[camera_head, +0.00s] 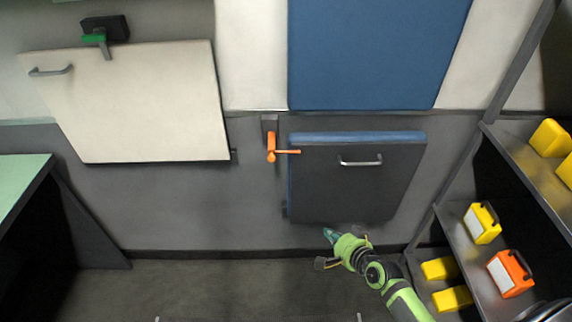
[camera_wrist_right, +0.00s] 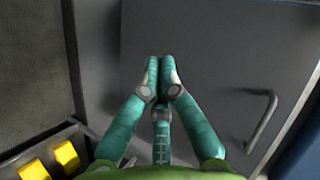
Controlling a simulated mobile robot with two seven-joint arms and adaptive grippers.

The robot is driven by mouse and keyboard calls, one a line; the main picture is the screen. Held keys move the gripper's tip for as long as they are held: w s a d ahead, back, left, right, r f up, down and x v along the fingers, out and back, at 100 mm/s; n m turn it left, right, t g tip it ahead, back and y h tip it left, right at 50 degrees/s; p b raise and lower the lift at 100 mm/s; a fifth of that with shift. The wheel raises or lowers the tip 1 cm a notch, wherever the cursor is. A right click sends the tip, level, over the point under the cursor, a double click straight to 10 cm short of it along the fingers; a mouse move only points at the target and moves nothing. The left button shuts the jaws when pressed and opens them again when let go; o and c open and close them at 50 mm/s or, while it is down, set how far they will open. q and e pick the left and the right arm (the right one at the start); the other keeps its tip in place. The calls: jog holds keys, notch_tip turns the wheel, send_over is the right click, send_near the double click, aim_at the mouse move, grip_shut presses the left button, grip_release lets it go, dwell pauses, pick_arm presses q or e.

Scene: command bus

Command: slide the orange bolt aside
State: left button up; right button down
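The orange bolt (camera_head: 271,146) is mounted on a dark grey block (camera_head: 269,123) on the wall. Its thin orange arm reaches right, across the upper left corner of the dark grey door (camera_head: 352,190). The door has a silver handle (camera_head: 361,162) and a blue top edge. My right gripper (camera_head: 328,233) is below the door's bottom edge in the head view, away from the bolt. In the right wrist view, its teal fingertips (camera_wrist_right: 160,66) are together and empty in front of the door (camera_wrist_right: 215,55). The bolt is not in the wrist view. My left gripper is not in view.
Shelves (camera_head: 455,229) with yellow cases (camera_head: 482,223) and an orange case (camera_head: 510,274) stand on the right, close to my right arm. A white panel (camera_head: 140,110) with a green latch (camera_head: 95,38) is on the left. A green-topped table (camera_head: 18,180) is far left. The floor (camera_head: 220,285) left of my arm is clear.

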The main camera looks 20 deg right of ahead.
jog(key=w+a+r+m+t+y, duration=0.1)
jog(key=w+r+t, duration=0.1)
jog(key=r, duration=0.7)
jog(key=w+a+r+m+t+y, duration=0.1)
jog(key=w+r+t, duration=0.1)
jog(key=r, duration=0.8)
jog(key=shift+m+y+b, duration=0.3)
jog(key=shift+y+b, duration=0.05)
jog(key=shift+y, duration=0.05)
jog(key=shift+w, duration=0.15)
send_near(275, 151)
jog(key=w+d, duration=0.2)
jog(key=w, duration=0.1)
jog(key=shift+w+a+f+p, duration=0.2)
jog(key=shift+w+a, duration=0.1)
jog(key=shift+a, duration=0.25)
jog(key=shift+w+a+f+p, duration=0.15)
jog(key=shift+w+a, duration=0.15)
jog(key=shift+a, duration=0.25)
jog(key=shift+w+a+f+p, duration=0.1)
jog(key=shift+w+a+p, duration=0.15)
jog(key=shift+a, duration=0.3)
